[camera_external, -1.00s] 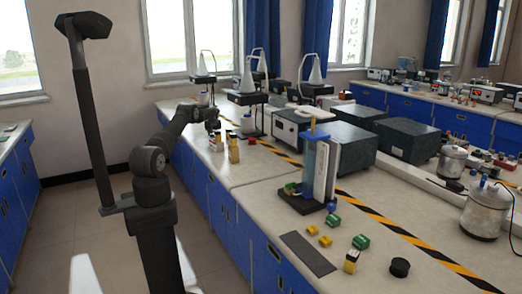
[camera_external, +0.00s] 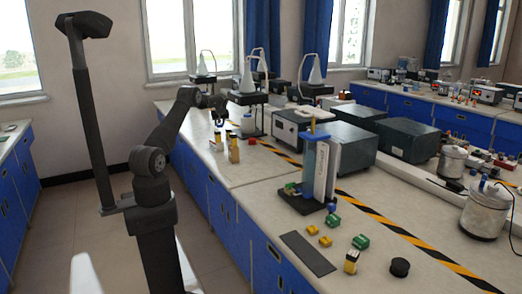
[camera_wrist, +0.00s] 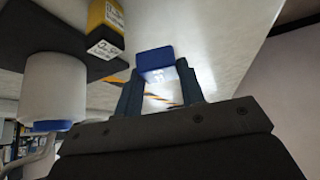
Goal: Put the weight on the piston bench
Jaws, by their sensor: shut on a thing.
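My gripper (camera_external: 218,101) is raised above the far left part of the bench. In the wrist view my gripper (camera_wrist: 158,92) is shut on a small blue block (camera_wrist: 155,60) with a pale, marked face, which seems to be the weight. In the outside view the held block is too small to make out clearly. A stand with a blue, clear upright column (camera_external: 312,165) on a black base, likely the piston bench, stands nearer the camera, to the right of my gripper and well apart from it.
A white jar (camera_external: 248,124) is close by. Green blocks (camera_external: 361,242), yellow pieces and a black cylinder (camera_external: 400,267) lie around the stand. Grey boxes (camera_external: 351,146) stand behind.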

